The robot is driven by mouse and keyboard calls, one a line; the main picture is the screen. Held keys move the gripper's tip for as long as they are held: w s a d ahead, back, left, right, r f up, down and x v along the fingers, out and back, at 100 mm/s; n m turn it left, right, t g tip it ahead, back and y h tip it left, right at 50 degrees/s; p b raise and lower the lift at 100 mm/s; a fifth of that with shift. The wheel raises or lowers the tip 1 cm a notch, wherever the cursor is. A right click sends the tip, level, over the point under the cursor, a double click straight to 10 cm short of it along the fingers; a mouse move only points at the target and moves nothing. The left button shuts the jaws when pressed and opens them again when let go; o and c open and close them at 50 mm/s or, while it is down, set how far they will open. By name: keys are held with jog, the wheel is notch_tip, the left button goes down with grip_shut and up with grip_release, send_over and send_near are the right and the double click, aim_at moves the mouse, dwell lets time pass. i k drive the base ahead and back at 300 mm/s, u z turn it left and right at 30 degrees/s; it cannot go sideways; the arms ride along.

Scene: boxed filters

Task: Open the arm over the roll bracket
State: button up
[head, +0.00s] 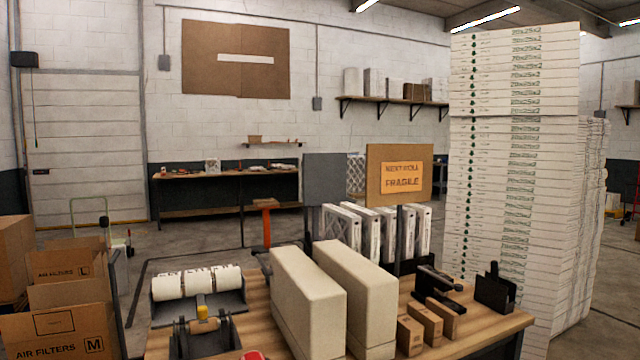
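A dark bracket (231,301) stands at the left of the wooden workbench and holds several white rolls (196,282) side by side, with printing on their tops. In front of it is a lower dark fixture (181,343) with a small tan roller (203,326) and a yellow part (201,312). I cannot tell which of these is the roll bracket's arm, or whether an arm lies over the rolls. The near end of the fixture is cut off by the lower frame edge. My gripper is not in view.
Two tall beige blocks (307,300) stand mid-bench, right of the rolls. Small brown boxes (426,318), black holders (495,288) and a "NEXT ROLL FRAGILE" sign (399,175) are further right. A tall filter-box stack (512,180) stands behind. Cartons (62,325) are at left.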

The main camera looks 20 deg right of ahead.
aim_at(203, 315)
jog(key=z, duration=1.9)
jog(key=k, duration=1.15)
jog(key=u, duration=1.3)
jog(key=i, duration=1)
jog(key=u, duration=0.1)
